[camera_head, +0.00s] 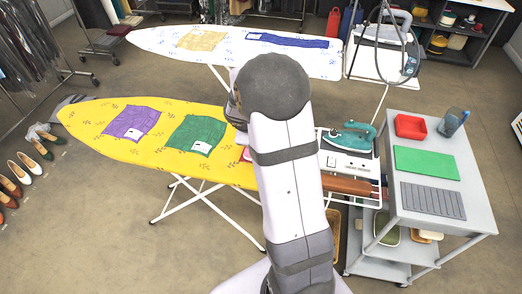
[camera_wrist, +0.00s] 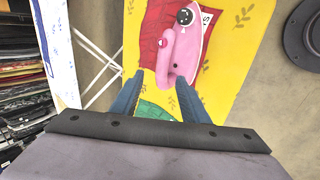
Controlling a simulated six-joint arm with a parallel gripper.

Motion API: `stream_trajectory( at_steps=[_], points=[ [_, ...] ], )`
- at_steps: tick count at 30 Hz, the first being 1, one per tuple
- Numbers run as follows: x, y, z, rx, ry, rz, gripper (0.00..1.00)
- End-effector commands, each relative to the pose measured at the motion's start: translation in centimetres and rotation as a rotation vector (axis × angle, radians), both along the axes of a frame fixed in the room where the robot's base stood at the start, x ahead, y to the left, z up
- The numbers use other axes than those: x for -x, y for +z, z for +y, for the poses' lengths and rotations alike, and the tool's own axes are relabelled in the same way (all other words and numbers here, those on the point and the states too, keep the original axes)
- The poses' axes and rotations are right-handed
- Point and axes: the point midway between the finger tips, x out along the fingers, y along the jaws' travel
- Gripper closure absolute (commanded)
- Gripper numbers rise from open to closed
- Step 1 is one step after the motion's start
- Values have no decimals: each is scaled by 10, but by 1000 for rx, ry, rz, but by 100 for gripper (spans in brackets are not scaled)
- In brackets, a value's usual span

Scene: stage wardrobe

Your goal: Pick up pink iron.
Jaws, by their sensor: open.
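The pink iron (camera_wrist: 190,48) lies on a red cloth (camera_wrist: 158,22) on the yellow ironing board (camera_wrist: 235,55) in the wrist view. It has a pink handle with a red button and a black dial. My gripper (camera_wrist: 158,76) is open and empty, its two blue-grey fingers pointing toward the iron's handle. The fingertips appear just short of the handle; the height gap cannot be told. In the head view my arm covers most of this spot, and only a sliver of pink or red shows beside it on the yellow board (camera_head: 85,120).
A purple cloth (camera_head: 131,122) and a green cloth (camera_head: 196,134) lie on the yellow board. A teal iron (camera_head: 352,138) sits on the board's right end. A white board (camera_head: 155,38) stands behind.

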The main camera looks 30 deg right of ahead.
Motion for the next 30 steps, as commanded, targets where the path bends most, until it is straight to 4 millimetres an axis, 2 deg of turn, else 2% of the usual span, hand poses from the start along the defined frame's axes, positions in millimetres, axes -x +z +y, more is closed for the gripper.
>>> stream_trajectory(
  at_steps=[10,17,30],
  points=[
    [-6,-17,-7,-1,-1,2,59],
    [-8,-21,-10,-1,-1,2,59],
    [-22,-60,-27,-1,-2,3,59]
  ],
)
